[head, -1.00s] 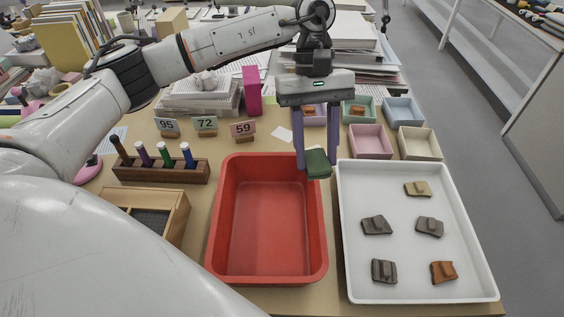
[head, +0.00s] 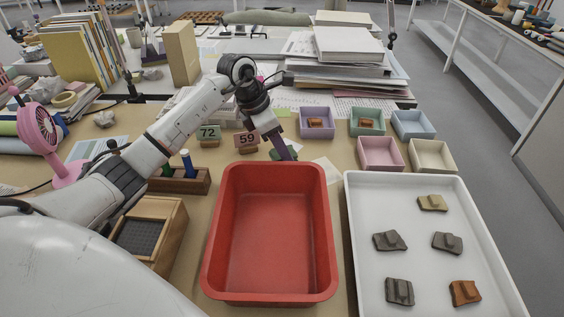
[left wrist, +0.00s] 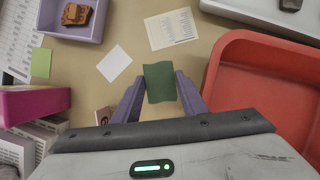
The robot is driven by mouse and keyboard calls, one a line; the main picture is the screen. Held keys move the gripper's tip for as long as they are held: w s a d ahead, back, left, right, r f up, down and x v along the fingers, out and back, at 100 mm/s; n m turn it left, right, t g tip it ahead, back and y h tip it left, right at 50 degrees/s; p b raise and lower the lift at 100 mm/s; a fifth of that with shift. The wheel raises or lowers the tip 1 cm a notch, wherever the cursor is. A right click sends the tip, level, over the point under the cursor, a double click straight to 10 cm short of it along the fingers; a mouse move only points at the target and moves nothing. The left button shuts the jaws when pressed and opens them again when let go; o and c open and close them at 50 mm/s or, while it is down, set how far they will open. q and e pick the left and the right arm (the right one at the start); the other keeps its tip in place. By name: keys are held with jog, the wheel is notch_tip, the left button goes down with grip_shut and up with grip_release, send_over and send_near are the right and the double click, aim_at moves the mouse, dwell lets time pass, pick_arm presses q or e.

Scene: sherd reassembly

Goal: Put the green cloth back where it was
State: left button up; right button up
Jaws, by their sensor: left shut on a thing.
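The green cloth (left wrist: 159,84) is a small dark green folded piece. In the left wrist view it sits between the two purple fingers of my left gripper (left wrist: 160,90), which is shut on it. In the head view my left gripper (head: 287,156) is low over the tan table, just beyond the far rim of the red tub (head: 231,230). A bit of the cloth (head: 277,154) shows beside the fingers there, the rest hidden. I cannot tell whether the cloth touches the table. My right gripper is not in view.
Number card 59 (head: 247,140) stands close left of the gripper. A white tray (head: 361,284) with several sherds lies right of the tub. Small boxes, one lilac (head: 317,134), stand at the back right. Paper slips (left wrist: 114,63) lie near the cloth.

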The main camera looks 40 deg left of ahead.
aim_at(282, 161)
pick_arm(q)
jog(key=shift+f, duration=2.1)
jog(key=shift+f, duration=0.1)
jog(key=o, duration=0.9)
jog(key=shift+o, duration=0.2)
jog(key=v, duration=1.2)
